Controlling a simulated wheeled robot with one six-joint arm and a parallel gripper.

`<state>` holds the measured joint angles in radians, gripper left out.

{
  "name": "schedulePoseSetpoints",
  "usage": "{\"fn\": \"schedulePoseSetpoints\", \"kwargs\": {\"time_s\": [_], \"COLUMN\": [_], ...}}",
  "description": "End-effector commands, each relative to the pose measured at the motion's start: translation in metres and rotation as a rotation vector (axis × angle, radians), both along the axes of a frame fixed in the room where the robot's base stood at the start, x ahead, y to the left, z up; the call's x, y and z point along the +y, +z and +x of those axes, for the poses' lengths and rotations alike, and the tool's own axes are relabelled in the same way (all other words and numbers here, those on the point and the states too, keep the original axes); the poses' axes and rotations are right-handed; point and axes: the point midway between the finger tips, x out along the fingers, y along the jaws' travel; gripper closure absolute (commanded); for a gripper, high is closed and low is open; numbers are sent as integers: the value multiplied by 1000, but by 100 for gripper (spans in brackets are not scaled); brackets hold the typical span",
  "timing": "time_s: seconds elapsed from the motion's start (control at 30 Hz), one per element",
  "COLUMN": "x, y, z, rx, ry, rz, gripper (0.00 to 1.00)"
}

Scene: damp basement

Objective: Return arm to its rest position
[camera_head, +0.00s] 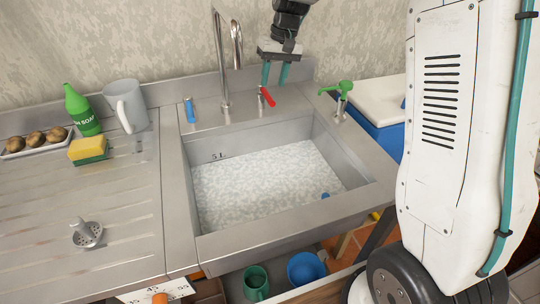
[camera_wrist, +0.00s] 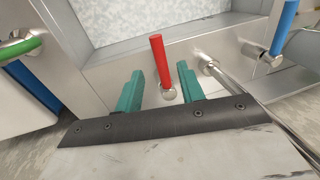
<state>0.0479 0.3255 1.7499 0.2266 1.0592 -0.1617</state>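My gripper (camera_head: 275,74) is above the back right corner of the sink ledge, pointing down. Its two teal fingers are apart, with nothing held between them. A red tap lever (camera_head: 267,97) stands on the ledge just below the fingers. In the wrist view my gripper (camera_wrist: 160,88) is open, and the red lever (camera_wrist: 160,60) shows between and beyond the fingertips. I cannot tell whether the fingers touch it. The upper arm links leave the top of the head view.
The steel sink (camera_head: 365,182) holds water or a pale patterned surface. A tall spout (camera_head: 222,60), a blue lever (camera_head: 190,109) and a green tap (camera_head: 342,90) stand around it. A grey jug (camera_head: 127,105), green soap bottle (camera_head: 80,112) and sponge (camera_head: 88,149) are on the left drainboard.

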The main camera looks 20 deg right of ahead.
Motion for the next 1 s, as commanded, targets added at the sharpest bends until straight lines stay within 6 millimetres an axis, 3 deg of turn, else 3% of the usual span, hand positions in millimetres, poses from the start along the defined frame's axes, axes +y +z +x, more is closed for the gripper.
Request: {"fn": "schedulePoseSetpoints", "kwargs": {"time_s": [0.23, 0.77, 0.87, 1.0], "x": [-4, -5, -6, -8], "y": [19, 18, 4, 8], "z": [0, -3, -19, -74], "rx": [-1, 14, 63, 120], "ry": [-1, -12, -18, -25], "rz": [0, -3, -12, -41], "gripper": [61, 61, 61, 61]}}
